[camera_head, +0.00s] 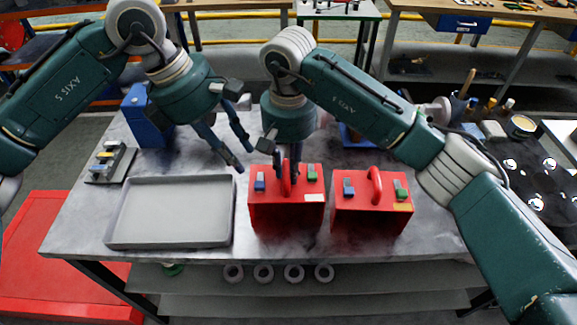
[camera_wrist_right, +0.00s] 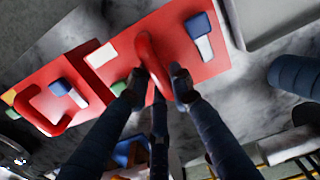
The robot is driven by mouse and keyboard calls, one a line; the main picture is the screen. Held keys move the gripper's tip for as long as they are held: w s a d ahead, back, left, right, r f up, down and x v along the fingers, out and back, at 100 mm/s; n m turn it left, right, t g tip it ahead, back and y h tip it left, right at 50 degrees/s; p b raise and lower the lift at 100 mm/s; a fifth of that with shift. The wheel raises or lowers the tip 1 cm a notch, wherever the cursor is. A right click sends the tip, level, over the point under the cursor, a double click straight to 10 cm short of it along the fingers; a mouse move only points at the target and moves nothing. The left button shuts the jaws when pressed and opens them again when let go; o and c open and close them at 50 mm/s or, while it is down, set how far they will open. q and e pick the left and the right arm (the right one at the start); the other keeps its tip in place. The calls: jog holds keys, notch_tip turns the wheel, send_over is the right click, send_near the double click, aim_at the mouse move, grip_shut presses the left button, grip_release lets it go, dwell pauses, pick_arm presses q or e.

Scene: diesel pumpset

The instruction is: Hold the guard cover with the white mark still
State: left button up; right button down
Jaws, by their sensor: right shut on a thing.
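The guard cover with the white mark (camera_head: 265,215) is a red box standing on the grey table, with a red handle, a blue latch, a green latch and a white patch on its front right. My right gripper (camera_head: 288,172) comes down from above and is shut on its handle. The wrist view shows the handle (camera_wrist_right: 150,62) between the fingers (camera_wrist_right: 160,88). A second red guard cover (camera_head: 370,216), with a yellow mark, stands just to the right, free of any gripper.
An empty grey tray (camera_head: 170,240) lies left of the covers. A blue bin (camera_head: 150,130) and a small fixture with blocks (camera_head: 108,162) stand at the table's left. Tools and a round tin (camera_head: 520,126) are at the right. White rings (camera_head: 264,273) sit on the shelf below.

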pick_arm(q)
jog(key=shift+c, duration=0.5)
jog(key=shift+f, duration=0.1)
jog(key=c, duration=0.5)
jog(key=s+d+f+g+h, duration=0.1)
jog(key=s+f+n+h, duration=0.1)
jog(key=s, duration=0.1)
jog(key=s+d+f+g+h, duration=0.1)
jog(key=f, duration=0.1)
jog(key=shift+s+d+n+g, duration=0.25)
jog(key=shift+d+n+g, duration=0.05)
grip_shut()
jog(key=s+f+n+g+h, duration=0.1)
jog(key=s+f+n+h, duration=0.1)
jog(key=s+n+h, duration=0.3)
jog(key=a+f+n+t+h, duration=0.4)
jog(key=a+n+t, duration=0.3)
jog(key=a+n, duration=0.3)
jog(key=shift+s+a+f+n+t+h, duration=0.25)
jog(key=shift+n+h, duration=0.45)
jog(key=shift+n, duration=0.4)
jog(key=shift+d, duration=0.1)
